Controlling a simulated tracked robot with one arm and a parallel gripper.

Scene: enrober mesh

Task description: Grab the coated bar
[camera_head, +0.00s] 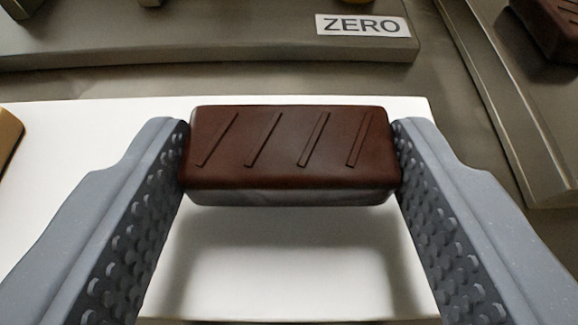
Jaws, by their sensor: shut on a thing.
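The coated bar (290,150) is dark brown, with several slanted ridges on its top. It lies crosswise between the two grey fingers of my gripper (291,158), which have dimpled inner pads. Both fingertips touch the bar's short ends, so the gripper is shut on it. Below and around the bar is a white surface (290,285), with a soft shadow on it in front of the bar. The bar's underside is hidden, so I cannot tell surely whether it is clear of the surface.
A grey metal block with a "ZERO" label (363,25) stands behind the white surface. At the right, a metal tray (490,110) has another dark brown bar (555,28) at its upper edge. A tan piece (8,137) shows at the left edge.

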